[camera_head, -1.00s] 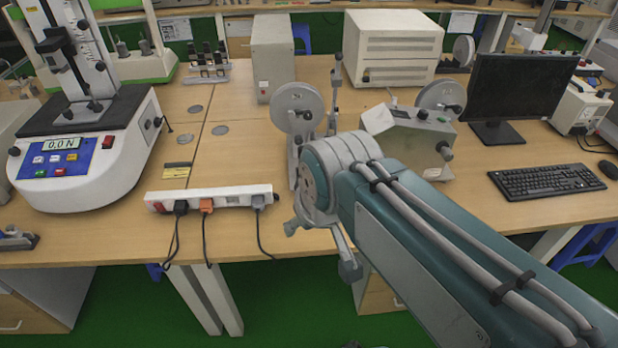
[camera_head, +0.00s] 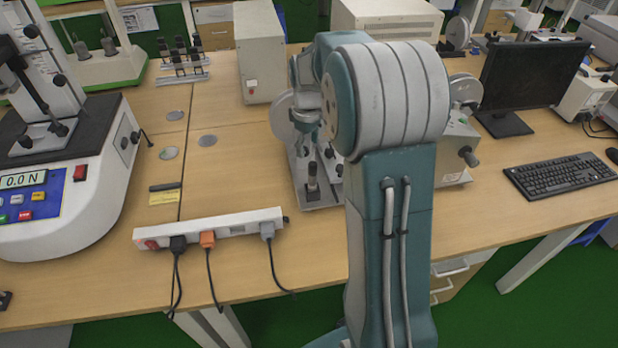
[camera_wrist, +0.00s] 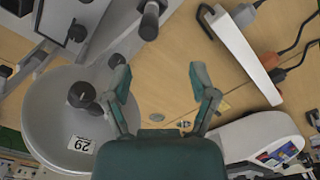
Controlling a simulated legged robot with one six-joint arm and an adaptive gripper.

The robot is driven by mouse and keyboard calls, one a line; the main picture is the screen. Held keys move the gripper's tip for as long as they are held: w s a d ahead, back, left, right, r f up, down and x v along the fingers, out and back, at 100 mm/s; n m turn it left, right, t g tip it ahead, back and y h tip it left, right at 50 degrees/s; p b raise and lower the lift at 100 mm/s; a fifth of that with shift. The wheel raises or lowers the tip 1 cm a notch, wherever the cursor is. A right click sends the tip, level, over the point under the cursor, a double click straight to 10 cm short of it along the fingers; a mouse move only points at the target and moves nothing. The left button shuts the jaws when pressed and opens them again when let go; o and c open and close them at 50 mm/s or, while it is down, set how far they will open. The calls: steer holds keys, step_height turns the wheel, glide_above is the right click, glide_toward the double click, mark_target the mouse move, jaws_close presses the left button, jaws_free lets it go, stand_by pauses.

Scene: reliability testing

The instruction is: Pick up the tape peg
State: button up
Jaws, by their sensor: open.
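A small dark upright peg (camera_head: 312,178), which looks like the tape peg, stands on the metal base of a disc device. A dark-tipped peg with a metal shaft (camera_wrist: 149,22) shows at the top of the wrist view, beyond my fingertips; it may be the same one. My gripper (camera_wrist: 160,78) is open, its two teal fingers spread with bare table between them. It points down over the table beside the grey disc (camera_wrist: 45,115), which carries a label and knobs. In the head view my arm hides much of the device and part of the gripper.
A white power strip (camera_head: 210,229) with plugged cables lies along the front edge. The force tester (camera_head: 105,190) stands left, a beige box (camera_head: 261,50) behind. A monitor (camera_head: 522,85) and keyboard (camera_head: 565,175) are right. The tabletop between tester and disc device is mostly clear.

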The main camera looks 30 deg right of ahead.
mark_target(311, 164)
steer(key=f, duration=0.2)
steer(key=d+f, duration=0.1)
steer(key=f, duration=0.2)
steer(key=shift+w+d+f, duration=0.1)
steer(key=shift+d+f, duration=0.1)
steer(key=shift+f, duration=0.15)
steer(key=shift+a+f, duration=0.15)
steer(key=shift+f, duration=0.5)
step_height(311, 164, down, 4)
steer(key=shift+r, duration=0.15)
steer(key=shift+d+f, duration=0.3)
steer(key=shift+a, duration=0.1)
jaws_close()
